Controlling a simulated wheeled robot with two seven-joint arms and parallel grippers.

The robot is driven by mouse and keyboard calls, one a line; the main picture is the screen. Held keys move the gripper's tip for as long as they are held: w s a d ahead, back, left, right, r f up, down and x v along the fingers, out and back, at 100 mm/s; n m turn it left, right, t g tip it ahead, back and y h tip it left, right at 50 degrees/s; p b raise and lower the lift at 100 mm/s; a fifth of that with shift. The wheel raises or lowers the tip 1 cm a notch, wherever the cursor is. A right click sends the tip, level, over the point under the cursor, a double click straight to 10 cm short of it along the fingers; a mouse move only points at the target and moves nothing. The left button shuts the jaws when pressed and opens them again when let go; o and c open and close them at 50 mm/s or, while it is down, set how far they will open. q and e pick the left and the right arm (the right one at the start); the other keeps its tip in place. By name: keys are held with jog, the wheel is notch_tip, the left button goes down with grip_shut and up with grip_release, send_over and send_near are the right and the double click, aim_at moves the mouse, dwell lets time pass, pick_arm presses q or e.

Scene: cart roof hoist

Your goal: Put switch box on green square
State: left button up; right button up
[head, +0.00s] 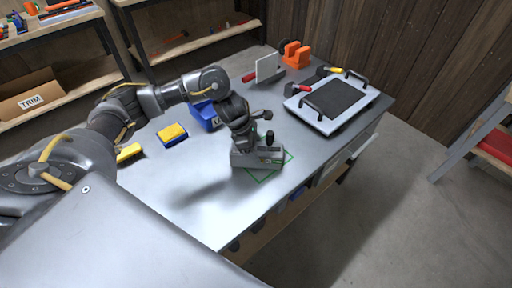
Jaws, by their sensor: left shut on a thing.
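The switch box (258,159) is a small grey box with a black knob on top. My left gripper (245,146) is shut on it from above. The box is over the green square (288,157), a thin green outline on the metal bench, and hides much of it. Green lines show to the right of the box and in front of it. I cannot tell whether the box touches the bench or hangs just above it. My right gripper is not in view.
On the bench (190,210) are a blue bin (206,116), a yellow-and-blue sponge (172,133), an orange block (296,54) and a white panel with black handles (333,101). The bench front is clear. Shelves stand behind.

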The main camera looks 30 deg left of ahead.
pick_arm(q)
jog(key=shift+f, duration=0.15)
jog(key=o, duration=1.2)
jog(key=shift+r, duration=0.25)
jog(key=shift+a+r, duration=0.1)
jog(key=shift+r, duration=0.15)
jog(key=v, duration=1.1)
jog(key=shift+a+r, duration=0.1)
jog(key=shift+r, duration=0.05)
